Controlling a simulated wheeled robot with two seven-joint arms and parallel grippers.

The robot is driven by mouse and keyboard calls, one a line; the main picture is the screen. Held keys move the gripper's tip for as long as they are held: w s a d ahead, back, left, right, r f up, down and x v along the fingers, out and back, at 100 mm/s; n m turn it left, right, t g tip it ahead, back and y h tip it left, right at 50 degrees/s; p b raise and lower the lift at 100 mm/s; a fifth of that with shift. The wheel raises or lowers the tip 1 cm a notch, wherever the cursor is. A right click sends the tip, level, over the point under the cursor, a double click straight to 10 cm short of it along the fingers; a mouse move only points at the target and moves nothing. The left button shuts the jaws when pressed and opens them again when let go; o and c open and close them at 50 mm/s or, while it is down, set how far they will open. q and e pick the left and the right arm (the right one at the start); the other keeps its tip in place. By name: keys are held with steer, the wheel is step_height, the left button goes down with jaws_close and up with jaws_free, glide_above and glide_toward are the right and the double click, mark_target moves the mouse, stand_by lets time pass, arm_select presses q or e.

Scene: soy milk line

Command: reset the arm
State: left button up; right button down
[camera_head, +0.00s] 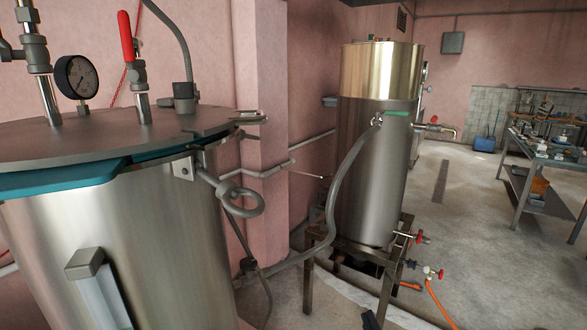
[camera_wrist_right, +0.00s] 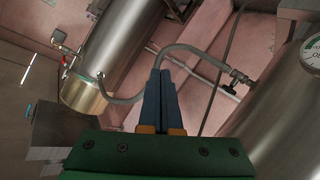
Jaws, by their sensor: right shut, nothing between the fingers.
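My right gripper (camera_wrist_right: 160,75) shows in the right wrist view, with its two dark blue fingers pressed together and nothing between them. Its green body fills the bottom of that view. In the head view a small dark tip (camera_head: 370,321) shows at the bottom edge; it may be part of my right gripper, but too little shows to be sure. My left gripper is in neither view.
A steel tank (camera_head: 110,235) with gauge (camera_head: 77,77) and red-handled valve (camera_head: 127,38) stands close at left. A taller tank (camera_head: 372,170) on a stand is behind, joined by a grey hose (camera_head: 340,180). A cluttered workbench (camera_head: 548,152) is far right. Open floor (camera_head: 470,240) lies between.

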steer(key=s+d+f+m+g+y, duration=0.15)
steer(key=s+f+g, duration=0.35)
steer(key=s+f, duration=0.55)
steer(key=s+d+f+m+g, duration=0.15)
steer(key=s+f+g, duration=0.5)
steer(key=s, duration=0.65)
steer(key=s+f, duration=0.3)
steer(key=f, duration=1.6)
steer(key=s+d+f+g, duration=0.1)
steer(key=s+f, duration=0.7)
steer(key=s, duration=0.3)
steer(key=shift+d+g, duration=0.25)
steer(key=shift+g, duration=0.1)
